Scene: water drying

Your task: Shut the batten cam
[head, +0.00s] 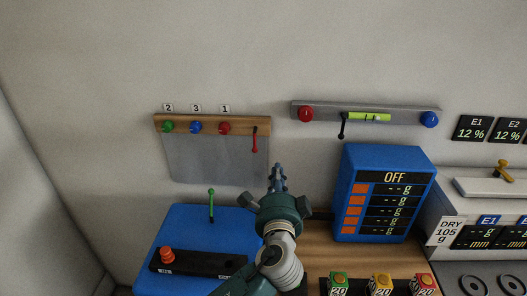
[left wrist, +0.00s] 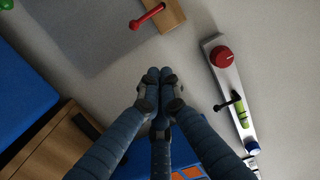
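A wooden batten (head: 185,122) is fixed to the wall at the upper left, with green, blue and red knobs. A red lever (head: 254,142) at its right end hangs down; I take it as the batten cam. The red lever (left wrist: 148,17) and the batten's end (left wrist: 172,13) also show at the top of the left wrist view. My left gripper (head: 278,170) is below and right of the lever, apart from it. In the left wrist view its fingertips (left wrist: 158,76) are together, with nothing visible between them. My right gripper is out of view.
A grey rail (head: 390,113) with a red knob, black lever, level vial and blue knob is on the wall to the right. A grey sheet (head: 205,160) hangs below the batten. A blue display box (head: 390,165) and blue box (head: 185,228) with a green lever stand below.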

